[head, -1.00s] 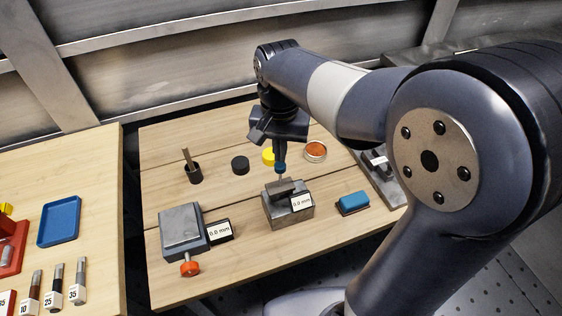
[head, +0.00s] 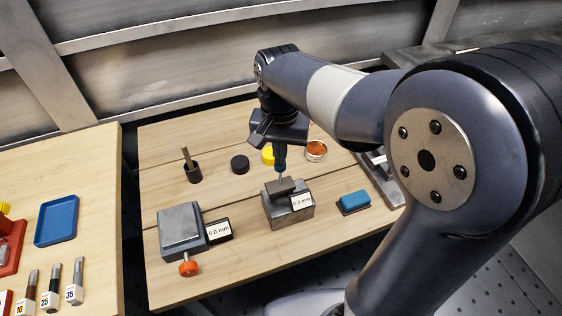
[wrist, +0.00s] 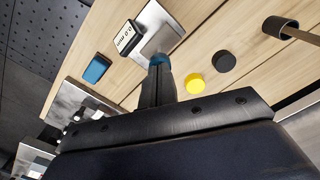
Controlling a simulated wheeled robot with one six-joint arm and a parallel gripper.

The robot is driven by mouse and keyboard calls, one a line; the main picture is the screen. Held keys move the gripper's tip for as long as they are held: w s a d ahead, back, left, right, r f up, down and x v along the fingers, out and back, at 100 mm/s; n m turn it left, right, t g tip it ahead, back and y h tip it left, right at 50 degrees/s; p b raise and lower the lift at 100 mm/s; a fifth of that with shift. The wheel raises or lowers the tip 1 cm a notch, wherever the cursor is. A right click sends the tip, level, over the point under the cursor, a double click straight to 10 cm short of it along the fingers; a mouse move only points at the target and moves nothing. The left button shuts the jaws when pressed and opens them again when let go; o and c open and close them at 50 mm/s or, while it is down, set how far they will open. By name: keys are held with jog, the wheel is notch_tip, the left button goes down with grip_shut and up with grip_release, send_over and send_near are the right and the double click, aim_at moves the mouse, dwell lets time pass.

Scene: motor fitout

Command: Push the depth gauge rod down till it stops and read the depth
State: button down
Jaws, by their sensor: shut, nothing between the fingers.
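The depth gauge (head: 290,210) is a grey metal block with a bridge on top, standing on the wooden bench below my gripper. Its small white display (head: 302,202) seems to read 0.0 mm; it also shows in the wrist view (wrist: 126,37). A thin rod (head: 280,180) rises upright from the gauge. My gripper (head: 279,166) points down, shut with nothing held, its fingertips right over the top of the rod. In the wrist view a blue cap (wrist: 158,60) shows just beyond the fingertips, apparently on the rod. They look touching or nearly so; I cannot tell which.
A second grey block (head: 180,228) with an orange knob and a 0.0 mm display stands to the left. A blue block (head: 354,201) lies to the right. A black cup (head: 193,174), a black disc (head: 240,164), a yellow disc (wrist: 195,83) and a round orange-filled dish (head: 316,150) stand behind.

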jog(key=shift+f+b, duration=0.85)
jog(key=shift+f, duration=0.5)
jog(key=shift+r, duration=0.1)
notch_tip(320, 180, up, 7)
jog(key=p, duration=0.6)
jog(key=shift+p, duration=0.3)
jog(key=shift+f, duration=0.25)
notch_tip(320, 180, down, 7)
jog(key=b, duration=0.6)
jog(key=shift+b, duration=0.35)
jog(key=shift+r, duration=0.4)
